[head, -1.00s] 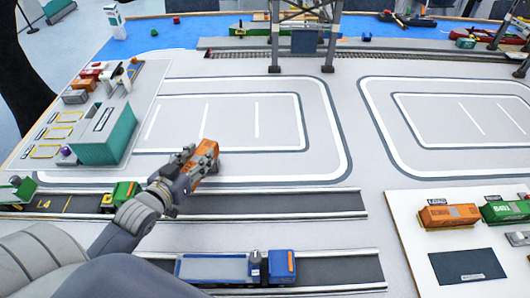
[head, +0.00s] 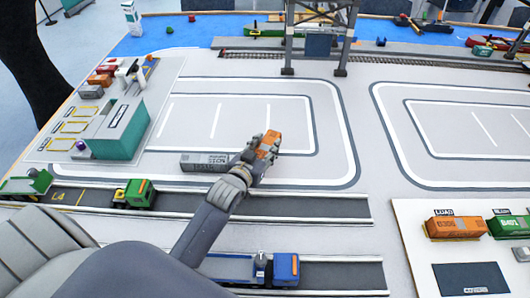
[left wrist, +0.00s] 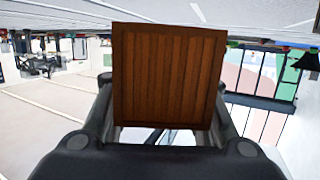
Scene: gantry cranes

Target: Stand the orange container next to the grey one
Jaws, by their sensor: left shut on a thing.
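My left gripper (head: 257,150) is shut on the orange container (head: 269,143), over the lower part of the left painted loop. The left wrist view shows the container's ribbed brown-orange end (left wrist: 170,75) between the two fingers. I cannot tell whether the container touches the board. The grey container (head: 203,161) lies just left of the gripper, along the lower edge of the loop, and its right end is close to my gripper. My right gripper is not in view.
A white board with another orange container (head: 455,228) and a green one (head: 510,225) is at right. A truck with a green cab (head: 134,194) and a blue truck (head: 284,266) stand on the lanes below. A crane (head: 318,40) stands behind. The loop's interior is clear.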

